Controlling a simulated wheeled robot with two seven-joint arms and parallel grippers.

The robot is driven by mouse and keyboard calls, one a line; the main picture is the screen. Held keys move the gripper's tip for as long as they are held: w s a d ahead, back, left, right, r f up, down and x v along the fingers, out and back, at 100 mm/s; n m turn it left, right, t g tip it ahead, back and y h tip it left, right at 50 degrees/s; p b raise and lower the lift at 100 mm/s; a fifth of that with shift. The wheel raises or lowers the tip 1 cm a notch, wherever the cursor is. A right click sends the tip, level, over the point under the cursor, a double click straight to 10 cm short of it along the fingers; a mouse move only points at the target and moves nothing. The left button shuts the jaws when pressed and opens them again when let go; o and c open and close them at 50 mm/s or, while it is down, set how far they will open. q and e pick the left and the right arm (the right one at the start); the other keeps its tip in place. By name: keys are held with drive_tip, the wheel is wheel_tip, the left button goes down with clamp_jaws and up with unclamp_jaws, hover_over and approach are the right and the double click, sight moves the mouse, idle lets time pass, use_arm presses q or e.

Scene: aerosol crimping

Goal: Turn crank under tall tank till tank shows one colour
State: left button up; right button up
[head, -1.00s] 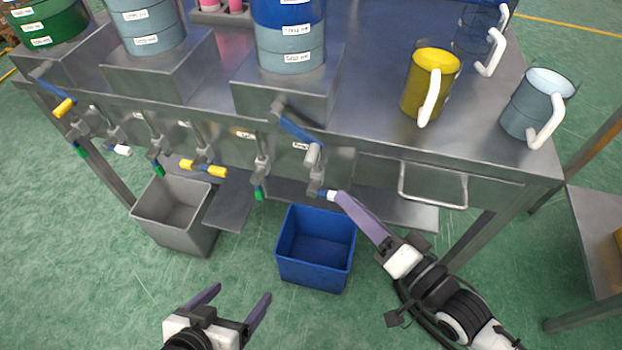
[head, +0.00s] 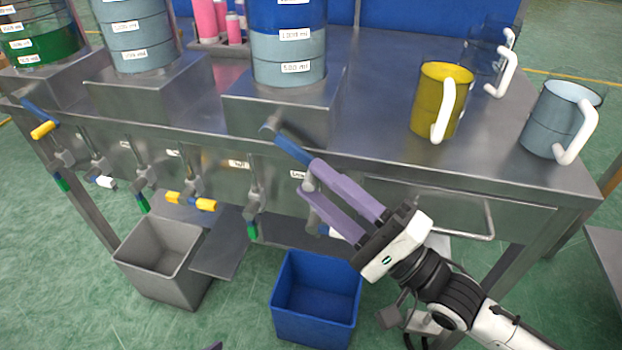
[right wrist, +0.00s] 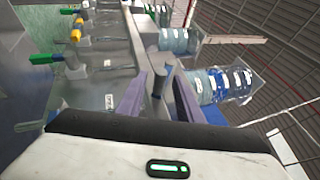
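The tall tank (head: 290,50) stands on a metal block on the bench, with a blue layer above a grey-blue layer and white labels; its top is cut off. It also shows in the right wrist view (right wrist: 222,86). Only a fingertip of my left gripper (head: 215,346) shows at the bottom edge.
A blue bin (head: 317,300) and a grey bin (head: 163,262) stand below the bench front. Several valves with green, yellow or white handles line the front. A yellow mug (head: 436,98) and a light blue mug (head: 556,120) stand on the bench at right.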

sight(290, 154)
drive_tip(key=shift+x, duration=1.25)
clamp_jaws()
drive_tip(key=shift+f, duration=0.1)
